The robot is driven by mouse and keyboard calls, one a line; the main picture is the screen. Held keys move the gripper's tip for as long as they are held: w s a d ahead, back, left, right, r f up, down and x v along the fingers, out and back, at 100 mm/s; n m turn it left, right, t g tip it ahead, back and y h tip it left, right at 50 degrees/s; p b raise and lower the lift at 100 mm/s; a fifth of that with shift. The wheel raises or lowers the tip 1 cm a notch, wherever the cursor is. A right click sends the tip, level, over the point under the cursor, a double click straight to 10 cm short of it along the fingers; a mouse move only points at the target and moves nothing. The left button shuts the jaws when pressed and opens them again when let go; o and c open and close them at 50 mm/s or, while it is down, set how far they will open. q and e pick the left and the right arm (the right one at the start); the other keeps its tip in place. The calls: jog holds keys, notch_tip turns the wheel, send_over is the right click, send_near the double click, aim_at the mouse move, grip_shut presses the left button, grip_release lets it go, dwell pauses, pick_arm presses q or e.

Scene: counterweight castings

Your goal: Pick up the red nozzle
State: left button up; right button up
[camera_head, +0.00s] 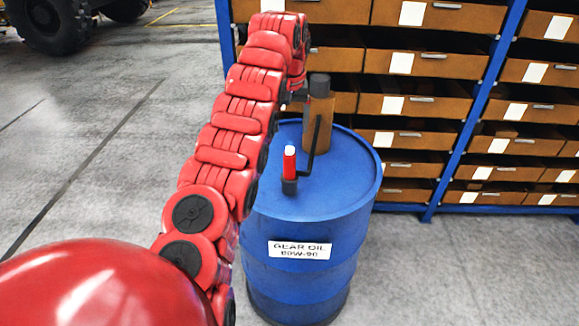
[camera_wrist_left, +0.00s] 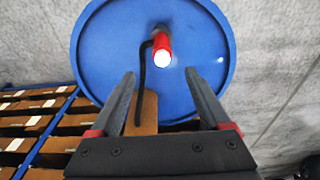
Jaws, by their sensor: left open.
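The red nozzle (camera_head: 289,162) stands upright in a dark holder on top of the blue gear oil drum (camera_head: 342,170), near its front left. In the left wrist view the nozzle (camera_wrist_left: 163,48) shows its pale tip, just beyond the fingertips and between their lines. A black hose (camera_head: 314,150) joins it to a brown pump body (camera_head: 318,118) with a dark cap. My left gripper (camera_wrist_left: 160,73) is open and empty, apart from the nozzle. In the head view the left gripper (camera_head: 291,97) is small and dark beside the pump, partly hidden by my arm.
Blue shelving (camera_head: 463,110) with brown bins stands behind the drum and to the right. A vehicle with a large black tyre (camera_head: 48,22) is at the upper left. The grey floor around the drum's front is clear.

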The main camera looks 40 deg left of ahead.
aim_at(290, 167)
pick_arm(q)
jog(key=f+p, duration=0.1)
jog(key=f, duration=0.3)
jog(key=f+p, duration=0.1)
jog(key=f, duration=0.2)
jog(key=w+f+p, duration=0.1)
jog(key=f+p, duration=0.1)
jog(key=f, duration=0.2)
jog(key=shift+a+f, duration=0.3)
jog(key=shift+a, duration=0.05)
jog(key=shift+f+p, duration=0.15)
jog(key=shift+p, duration=0.15)
jog(key=f+p, duration=0.2)
jog(key=f, duration=0.2)
jog(key=shift+w+a+p, duration=0.25)
jog(key=shift+a+p, duration=0.1)
jog(key=shift+p, duration=0.05)
jog(key=shift+w+f, duration=0.1)
jog(key=shift+f, duration=0.35)
jog(key=c, duration=1.2)
